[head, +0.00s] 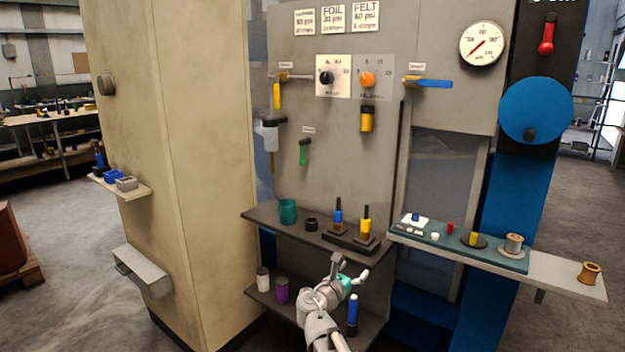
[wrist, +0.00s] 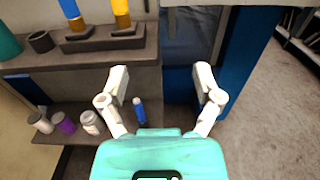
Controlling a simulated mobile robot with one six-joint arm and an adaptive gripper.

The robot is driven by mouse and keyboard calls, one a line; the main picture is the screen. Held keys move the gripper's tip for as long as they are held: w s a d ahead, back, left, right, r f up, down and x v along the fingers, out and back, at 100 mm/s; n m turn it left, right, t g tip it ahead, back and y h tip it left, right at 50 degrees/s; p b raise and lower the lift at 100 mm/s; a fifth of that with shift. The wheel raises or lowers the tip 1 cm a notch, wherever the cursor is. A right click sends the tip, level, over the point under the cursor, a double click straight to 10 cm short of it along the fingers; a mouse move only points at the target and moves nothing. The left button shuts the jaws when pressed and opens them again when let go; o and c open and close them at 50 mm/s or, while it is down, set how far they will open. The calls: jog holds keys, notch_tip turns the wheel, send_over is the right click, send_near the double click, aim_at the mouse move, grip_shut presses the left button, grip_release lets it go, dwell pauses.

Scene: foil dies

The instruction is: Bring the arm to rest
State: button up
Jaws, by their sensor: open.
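My gripper (head: 351,268) is in front of the shelves of the grey machine panel, at the lower middle of the head view. In the wrist view its two pale fingers (wrist: 162,82) are spread wide apart with nothing between their tips. A blue-handled tool (head: 352,309) stands upright on the lower shelf (head: 372,328), just right of my arm in the head view. In the wrist view the same tool (wrist: 139,110) shows beyond and between the fingers, apart from them.
The upper shelf (head: 265,222) holds a teal cup (head: 288,211), a dark ring (head: 311,224) and a block (head: 345,241) with blue and yellow tools. White and purple jars (head: 282,290) stand on the lower shelf. A side shelf (head: 560,274) juts out at right.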

jog(key=s+d+f+m+g+y, duration=0.2)
jog(key=s+d+f+m+g, duration=0.65)
jog(key=f+m, duration=0.4)
jog(key=s+a+f+m+g+y, duration=0.2)
jog(key=s+f+m+g+y, duration=0.4)
jog(key=s+m+y, duration=0.75)
notch_tip(320, 180, up, 21)
jog(key=w+m+h+p, duration=0.1)
jog(key=h+p, duration=0.3)
jog(key=p, duration=1.7)
jog(key=shift+w+d+r+m+h+p, duration=0.2)
jog(key=shift+m+h+p, duration=0.15)
jog(key=shift+m, duration=0.55)
